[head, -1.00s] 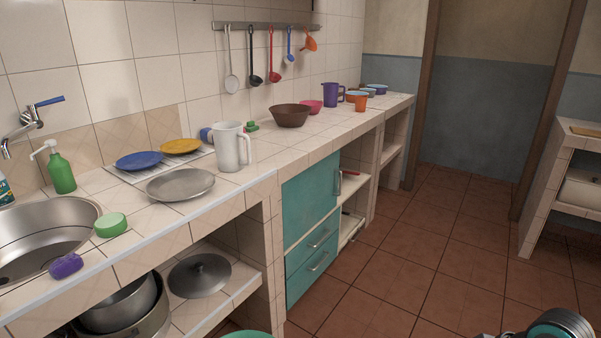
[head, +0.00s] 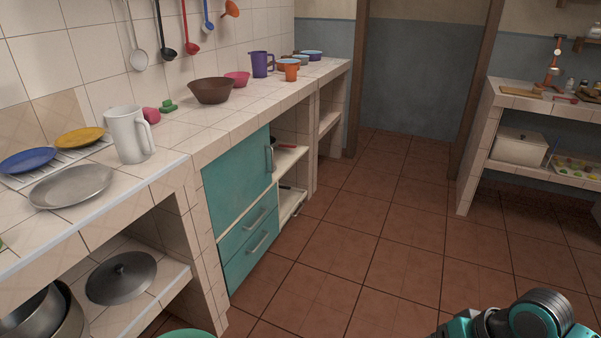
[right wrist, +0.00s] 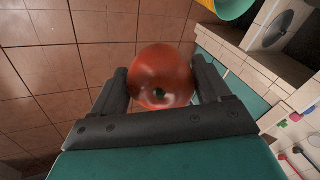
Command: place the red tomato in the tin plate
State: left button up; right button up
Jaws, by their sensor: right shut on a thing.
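The red tomato (right wrist: 161,77) is in my right gripper (right wrist: 162,88), which is shut on it, in the right wrist view. The tomato sits between the two dark fingers, above the tiled floor. The tin plate (head: 72,186) is a shallow grey metal plate on the counter at the left of the head view, in front of the blue and yellow plates and left of the white jug. The tomato is not visible in the head view. Part of my right arm shows at the bottom right there. My left gripper is not in view.
A white jug (head: 127,136) stands right of the tin plate. A blue plate (head: 28,160) and a yellow plate (head: 80,138) lie behind it. A brown bowl (head: 211,91) is farther along the counter (head: 186,140). The tiled floor (head: 370,240) is clear.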

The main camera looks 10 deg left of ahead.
aim_at(83, 183)
jog(key=i+l+z, duration=0.25)
jog(key=i, duration=0.2)
jog(key=i+l+z, duration=0.1)
jog(key=i+z, duration=0.2)
jog(key=i, duration=0.15)
jog(key=i+u, duration=0.4)
jog(key=i+l+u, duration=0.2)
jog(key=u, duration=0.25)
jog(key=i+u, duration=0.15)
jog(key=u, duration=0.3)
jog(key=i+l+u, duration=0.1)
jog(key=u, duration=0.4)
jog(key=i+l+u, duration=0.15)
jog(key=u, duration=0.3)
jog(key=i+l+u, duration=0.1)
jog(key=u, duration=0.35)
jog(key=i+l+u, duration=0.1)
jog(key=l+u, duration=0.15)
jog(key=u, duration=0.2)
jog(key=l+u, duration=0.2)
jog(key=u, duration=0.3)
jog(key=l+u, duration=0.25)
jog(key=u, duration=0.2)
